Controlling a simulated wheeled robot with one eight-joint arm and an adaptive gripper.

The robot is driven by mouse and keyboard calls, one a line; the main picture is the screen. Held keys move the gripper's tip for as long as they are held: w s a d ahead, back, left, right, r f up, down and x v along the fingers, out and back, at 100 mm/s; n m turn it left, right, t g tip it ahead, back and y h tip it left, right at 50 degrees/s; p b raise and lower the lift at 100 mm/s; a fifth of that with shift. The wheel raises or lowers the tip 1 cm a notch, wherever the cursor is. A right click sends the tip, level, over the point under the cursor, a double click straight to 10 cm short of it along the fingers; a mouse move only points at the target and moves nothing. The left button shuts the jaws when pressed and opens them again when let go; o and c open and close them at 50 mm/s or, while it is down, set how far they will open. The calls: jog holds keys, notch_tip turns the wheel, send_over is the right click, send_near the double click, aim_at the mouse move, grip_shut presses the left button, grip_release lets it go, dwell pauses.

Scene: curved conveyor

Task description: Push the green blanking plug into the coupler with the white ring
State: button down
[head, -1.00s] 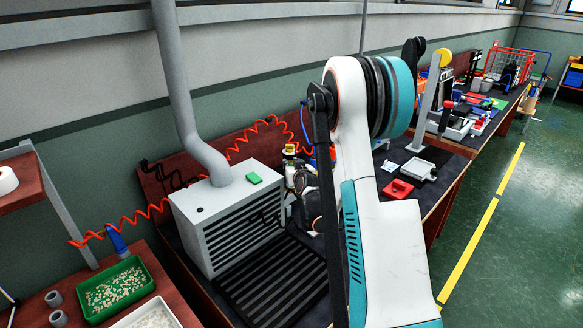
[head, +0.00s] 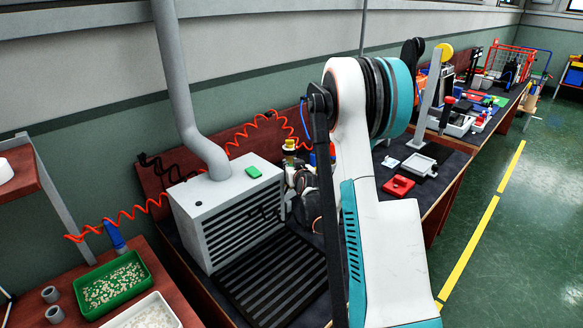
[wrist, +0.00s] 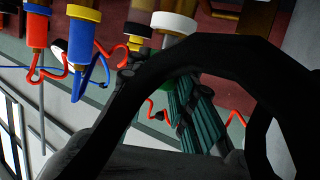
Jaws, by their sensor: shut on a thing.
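The coupler with the white ring (wrist: 174,22) is at the top centre of the wrist view, beside one with a black ring (wrist: 137,30). My gripper (head: 303,190) is largely hidden behind my arm in the head view, next to the grey box and below a yellow-topped coupler (head: 290,147). Its dark links fill the lower right of the wrist view, below the couplers.
Couplers with a blue ring (wrist: 37,8) and a yellow ring (wrist: 83,13) stand left of the white one, with red and blue hoses.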

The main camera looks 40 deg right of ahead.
jog(key=shift+f+b, duration=0.55)
jog(key=shift+f, duration=0.15)
jog(key=c, duration=1.3)
grip_release()
jog(key=shift+s, duration=0.1)
jog(key=v, duration=1.2)
